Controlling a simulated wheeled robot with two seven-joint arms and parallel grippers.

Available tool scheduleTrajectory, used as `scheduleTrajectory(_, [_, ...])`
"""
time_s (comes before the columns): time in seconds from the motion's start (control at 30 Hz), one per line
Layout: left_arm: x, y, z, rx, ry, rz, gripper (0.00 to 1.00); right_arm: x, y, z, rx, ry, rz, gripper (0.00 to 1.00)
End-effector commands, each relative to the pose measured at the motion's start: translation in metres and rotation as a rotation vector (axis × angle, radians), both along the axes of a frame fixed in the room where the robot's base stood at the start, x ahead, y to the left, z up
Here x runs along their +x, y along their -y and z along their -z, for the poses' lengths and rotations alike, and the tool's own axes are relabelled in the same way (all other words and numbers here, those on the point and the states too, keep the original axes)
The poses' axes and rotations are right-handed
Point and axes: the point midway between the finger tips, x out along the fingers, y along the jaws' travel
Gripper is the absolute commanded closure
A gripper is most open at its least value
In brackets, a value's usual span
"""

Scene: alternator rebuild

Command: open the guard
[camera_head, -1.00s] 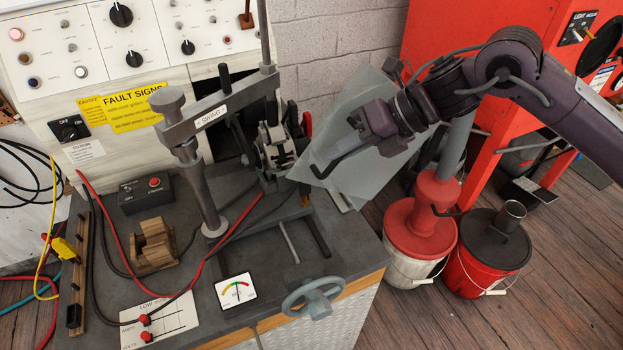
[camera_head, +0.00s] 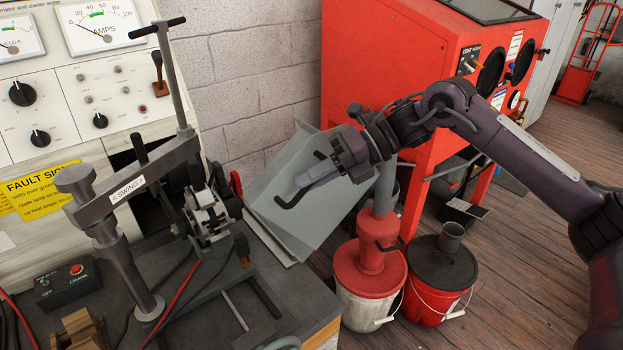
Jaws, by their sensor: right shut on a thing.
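The guard (camera_head: 285,215) is a grey sheet-metal cover at the bench's right edge. It stands tilted outward, away from the alternator (camera_head: 208,215) clamped on the bench, which is uncovered on this side. My right gripper (camera_head: 322,172) reaches in from the right and is shut on the guard's dark bent handle (camera_head: 290,197). The fingertips partly blend with the handle, and the gripper and wrist hide part of the guard. My left gripper is not in view.
A clamp arm marked SWING (camera_head: 130,187) stands over the bench left of the alternator. A red-lidded bucket (camera_head: 368,270) and a red bucket (camera_head: 440,275) stand on the floor below my right arm. A red cabinet (camera_head: 400,60) is behind.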

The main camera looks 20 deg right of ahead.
Motion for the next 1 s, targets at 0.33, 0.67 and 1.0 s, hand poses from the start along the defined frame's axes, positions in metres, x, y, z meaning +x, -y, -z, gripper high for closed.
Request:
scheduleTrajectory(0.33, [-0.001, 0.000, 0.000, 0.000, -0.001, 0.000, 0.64, 0.000, 0.000, 0.001, -0.001, 0.000, 0.000, 0.67])
scheduleTrajectory(0.67, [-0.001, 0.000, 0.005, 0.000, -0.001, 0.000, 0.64, 0.000, 0.012, -0.005, -0.003, 0.001, 0.004, 0.67])
scheduleTrajectory(1.0, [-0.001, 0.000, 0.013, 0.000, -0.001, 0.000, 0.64, -0.006, 0.060, -0.030, -0.002, 0.001, 0.003, 0.67])
